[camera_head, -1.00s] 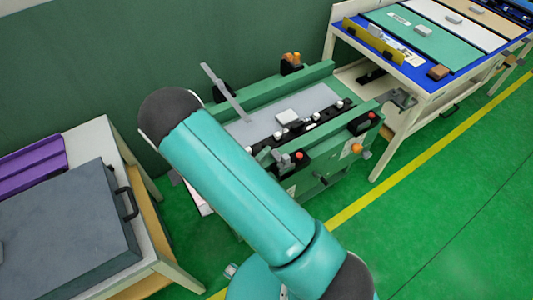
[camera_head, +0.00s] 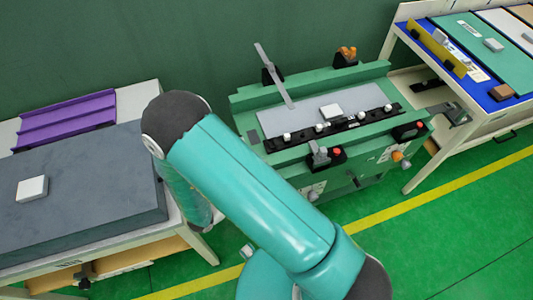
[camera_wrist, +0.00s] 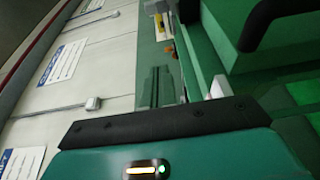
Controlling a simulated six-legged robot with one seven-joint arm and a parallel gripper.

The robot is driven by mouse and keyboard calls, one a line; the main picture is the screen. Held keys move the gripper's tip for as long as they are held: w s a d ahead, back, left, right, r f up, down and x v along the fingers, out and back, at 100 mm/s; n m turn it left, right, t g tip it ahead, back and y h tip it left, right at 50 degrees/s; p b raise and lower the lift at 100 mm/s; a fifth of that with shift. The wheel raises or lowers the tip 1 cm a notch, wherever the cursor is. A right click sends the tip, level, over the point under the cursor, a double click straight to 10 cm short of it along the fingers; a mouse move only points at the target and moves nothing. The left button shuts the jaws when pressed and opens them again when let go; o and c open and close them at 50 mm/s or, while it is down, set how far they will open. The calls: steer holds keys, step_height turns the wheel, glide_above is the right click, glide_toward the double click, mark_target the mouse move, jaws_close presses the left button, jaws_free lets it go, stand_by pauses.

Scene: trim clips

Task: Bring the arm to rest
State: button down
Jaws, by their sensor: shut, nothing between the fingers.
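My teal arm (camera_head: 250,195) crosses the middle of the head view, from the lower right up to a dark rounded joint (camera_head: 177,118). Beyond that joint, part of a further link hangs down behind the arm, over the right edge of the left table. My gripper does not show in the head view, hidden behind the arm or out of frame. I cannot make out its fingers in the wrist view either. The wrist view shows a teal body with a dark edge and a small light, with pale panels and green surfaces beyond.
A green machine (camera_head: 350,78) with a clamp lever and small white pieces stands behind the arm. The left table carries a grey slab (camera_head: 90,215), a small white block (camera_head: 32,188) and a purple tray (camera_head: 68,117). A blue-topped table (camera_head: 478,92) stands right. Green floor lies open lower right.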

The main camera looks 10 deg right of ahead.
steer(key=w+r+m+y, duration=0.1)
steer(key=w, duration=0.1)
steer(key=w+a+r+m+y, duration=0.1)
steer(key=w+y, duration=0.1)
steer(key=w, duration=0.1)
steer(key=w+r+y, duration=0.1)
steer(key=w+y, duration=0.1)
steer(key=w, duration=0.1)
steer(key=shift+w+a+m, duration=0.15)
steer(key=shift+a+m, duration=0.15)
steer(key=shift+m, duration=0.1)
steer(key=w+a+r+m+t+y, duration=0.2)
steer(key=w+a+r+y, duration=0.1)
steer(key=w+r+y, duration=0.6)
steer(key=s+d+r+y, duration=0.1)
steer(key=s+r+y, duration=0.3)
steer(key=r, duration=1)
steer(key=s+d+r+g+h, duration=0.1)
steer(key=s+d+r+g, duration=0.1)
steer(key=s+d, duration=0.5)
steer(key=s+d+r+m+g+h, duration=0.1)
steer(key=s+d+r+g, duration=0.2)
steer(key=s+d, duration=0.5)
steer(key=s+r, duration=0.1)
steer(key=s, duration=0.5)
steer(key=shift+s+d+g+h, duration=0.15)
steer(key=shift+s+g+h, duration=0.15)
